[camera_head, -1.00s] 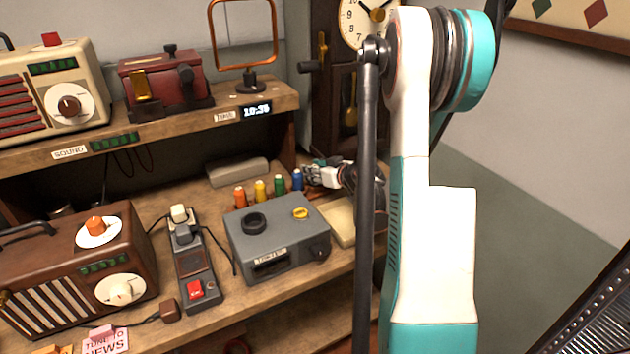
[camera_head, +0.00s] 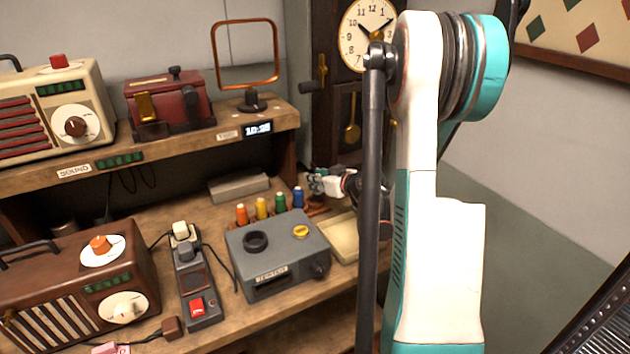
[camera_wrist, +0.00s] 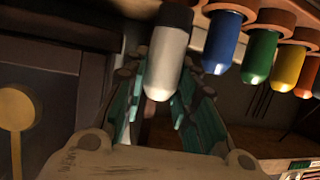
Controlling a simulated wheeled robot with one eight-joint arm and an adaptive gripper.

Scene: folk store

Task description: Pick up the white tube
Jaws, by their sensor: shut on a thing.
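The white tube (camera_wrist: 168,65), with a dark end, stands out in the wrist view, which looks turned upside down. It lies between the teal fingers of my gripper (camera_wrist: 160,98), which is shut on it. In the head view my gripper (camera_head: 322,184) is behind the grey box, just right of the blue tube (camera_head: 298,197). The white tube cannot be told apart from the white gripper parts there. The green tube (camera_head: 280,202), yellow tube (camera_head: 262,208) and orange tube (camera_head: 242,214) stand in a row to the left.
A grey box (camera_head: 285,262) with a black ring and a yellow knob stands in front of the tubes. A shallow cream tray (camera_head: 341,240) is right of it. A wooden shelf (camera_head: 215,137) runs above the bench. A tall clock (camera_head: 366,35) stands behind my arm.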

